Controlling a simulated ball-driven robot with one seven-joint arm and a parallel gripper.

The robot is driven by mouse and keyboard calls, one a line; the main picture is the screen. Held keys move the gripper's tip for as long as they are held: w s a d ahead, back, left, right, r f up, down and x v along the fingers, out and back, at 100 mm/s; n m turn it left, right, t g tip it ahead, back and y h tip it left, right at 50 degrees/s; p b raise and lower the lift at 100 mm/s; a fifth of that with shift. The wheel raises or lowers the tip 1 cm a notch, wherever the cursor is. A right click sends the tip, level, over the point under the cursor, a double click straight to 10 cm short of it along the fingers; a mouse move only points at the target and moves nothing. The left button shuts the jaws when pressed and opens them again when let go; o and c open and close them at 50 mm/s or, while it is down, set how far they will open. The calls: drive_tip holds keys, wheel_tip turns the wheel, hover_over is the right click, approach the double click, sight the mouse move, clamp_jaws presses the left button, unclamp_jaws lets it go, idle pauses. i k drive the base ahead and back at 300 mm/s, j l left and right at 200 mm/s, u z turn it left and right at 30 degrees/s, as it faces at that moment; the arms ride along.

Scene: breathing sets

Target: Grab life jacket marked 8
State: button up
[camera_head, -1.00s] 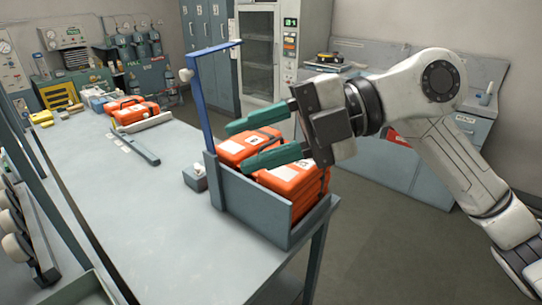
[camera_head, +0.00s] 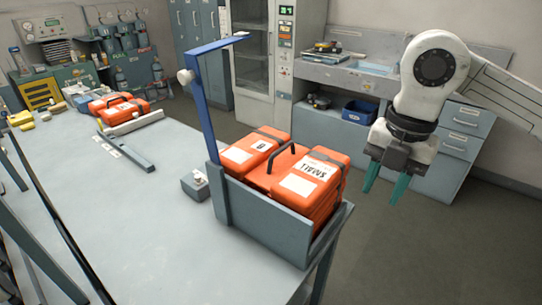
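An orange life jacket pack (camera_head: 262,178) sits in a grey open-topped bin (camera_head: 262,222) at the near right corner of the table. It has two lobes, dark straps and a black handle in the middle. A small white label on its left lobe seems to read 8, and a label on its right lobe seems to read SMALL, upside down. My gripper (camera_head: 386,190) is to the right of the bin, off the table. Its green fingers point down, apart and empty.
A blue post (camera_head: 205,110) with an arm on top rises at the bin's left corner. A small grey box (camera_head: 195,186) stands beside it. Another orange pack (camera_head: 118,104) lies at the table's far end. The table (camera_head: 120,200) is mostly clear in the middle.

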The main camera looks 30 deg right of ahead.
sight(300, 178)
drive_tip(key=i, duration=1.1)
